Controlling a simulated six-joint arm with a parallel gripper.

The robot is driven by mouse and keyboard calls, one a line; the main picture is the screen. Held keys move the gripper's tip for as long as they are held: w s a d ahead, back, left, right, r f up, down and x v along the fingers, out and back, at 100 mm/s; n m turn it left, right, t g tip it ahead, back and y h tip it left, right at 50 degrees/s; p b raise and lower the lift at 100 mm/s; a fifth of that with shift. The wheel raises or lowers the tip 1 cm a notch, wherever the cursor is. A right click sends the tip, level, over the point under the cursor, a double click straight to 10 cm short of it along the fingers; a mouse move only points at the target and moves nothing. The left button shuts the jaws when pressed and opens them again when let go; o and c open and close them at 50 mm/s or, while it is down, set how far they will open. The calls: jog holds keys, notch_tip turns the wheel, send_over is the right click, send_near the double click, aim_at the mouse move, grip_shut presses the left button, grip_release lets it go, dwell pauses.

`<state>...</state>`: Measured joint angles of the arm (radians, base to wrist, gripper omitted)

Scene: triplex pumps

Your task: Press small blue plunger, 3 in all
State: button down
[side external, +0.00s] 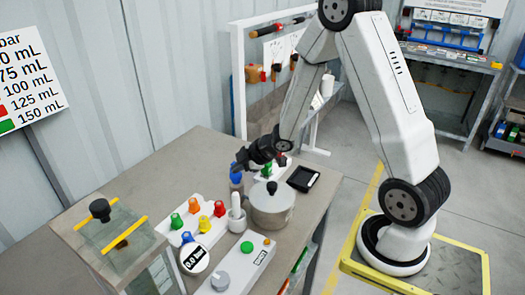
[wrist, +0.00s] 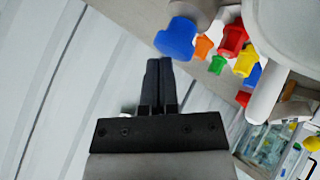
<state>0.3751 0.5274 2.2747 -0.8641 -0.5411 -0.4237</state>
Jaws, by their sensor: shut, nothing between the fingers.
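In the side view, a blue plunger cap (side external: 236,178) sits on a grey body at the back of the bench, just under my gripper (side external: 240,165). In the wrist view, the blue cap (wrist: 176,40) appears large, just beyond the tips of my gripper (wrist: 158,62), whose fingers are closed together and empty. Whether they touch the cap I cannot tell. Another blue cap (side external: 187,237) is on the white block with green, orange, yellow and red caps. A green cap (side external: 267,170) stands behind the pot, partly hidden.
A metal pot (side external: 272,207) with a black knob stands right of the blue cap. A black tray (side external: 303,178) lies at the right edge.

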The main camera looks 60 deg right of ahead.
aim_at(239, 174)
jog(key=shift+f, duration=0.9)
dwell(1.4)
jog(key=shift+r, duration=1.4)
jog(key=shift+r, duration=0.15)
jog(key=shift+r, duration=2.4)
dwell(0.8)
jog(key=shift+r, duration=1.9)
